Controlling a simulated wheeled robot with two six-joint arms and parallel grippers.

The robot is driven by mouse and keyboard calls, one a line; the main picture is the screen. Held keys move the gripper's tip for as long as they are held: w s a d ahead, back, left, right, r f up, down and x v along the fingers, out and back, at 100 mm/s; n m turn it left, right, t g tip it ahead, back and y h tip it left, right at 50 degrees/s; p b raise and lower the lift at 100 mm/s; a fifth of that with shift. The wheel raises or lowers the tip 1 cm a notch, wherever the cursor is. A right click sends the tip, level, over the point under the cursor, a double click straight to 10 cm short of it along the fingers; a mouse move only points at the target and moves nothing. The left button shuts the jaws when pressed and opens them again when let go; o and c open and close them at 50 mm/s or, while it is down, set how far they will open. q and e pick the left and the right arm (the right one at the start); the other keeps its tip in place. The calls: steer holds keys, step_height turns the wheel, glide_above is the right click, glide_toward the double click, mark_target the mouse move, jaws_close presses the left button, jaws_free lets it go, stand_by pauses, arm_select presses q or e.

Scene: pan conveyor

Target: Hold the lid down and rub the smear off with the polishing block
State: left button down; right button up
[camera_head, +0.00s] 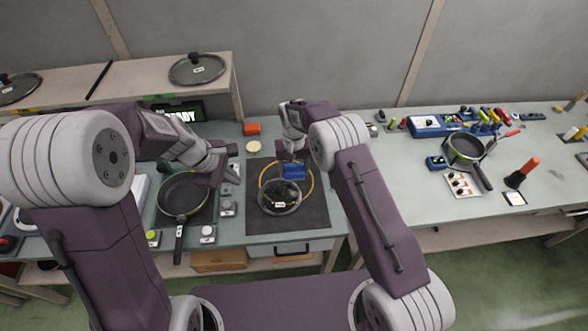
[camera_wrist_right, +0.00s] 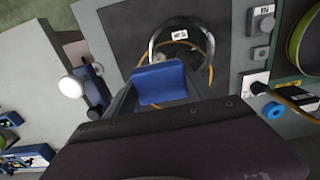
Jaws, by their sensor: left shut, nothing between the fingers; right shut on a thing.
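The glass lid (camera_head: 267,207) with a metal rim lies on the dark mat (camera_head: 314,222). Part of it shows beyond the block in the right wrist view (camera_wrist_right: 209,45). My right gripper (camera_head: 292,162) is shut on the blue polishing block (camera_head: 294,172), at the far side of the lid. The block also fills the fingers in the right wrist view (camera_wrist_right: 160,83); whether it touches the glass I cannot tell. My left gripper (camera_head: 230,174) is shut and empty, left of the mat and apart from the lid. The smear is not clear to make out.
An orange ring (camera_head: 311,184) shows around the lid on the mat. A dark frying pan (camera_head: 184,194) stands left, beside small grey blocks. A shelf with another lid (camera_head: 196,69) is behind. A saucepan (camera_head: 464,149) and a blue tool tray (camera_head: 428,128) stand right.

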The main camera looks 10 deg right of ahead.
arm_select(q)
steer(key=w+d+f+n+h, duration=0.2)
steer(key=w+f+n, duration=0.3)
steer(key=w, duration=0.3)
arm_select(e)
steer(key=shift+w+f, duration=0.15)
steer(key=shift+w, duration=0.15)
steer(key=shift+s, duration=0.1)
arm_select(q)
steer(key=n+g, duration=0.1)
steer(key=n, duration=0.1)
glide_above(264, 202)
steer(key=a, duration=0.1)
steer(key=shift+f, duration=8.75)
steer(key=shift+f, duration=1.7)
steer(key=shift+s+f, duration=0.25)
steer(key=shift+f, duration=0.05)
arm_select(e)
steer(key=shift+s, duration=0.1)
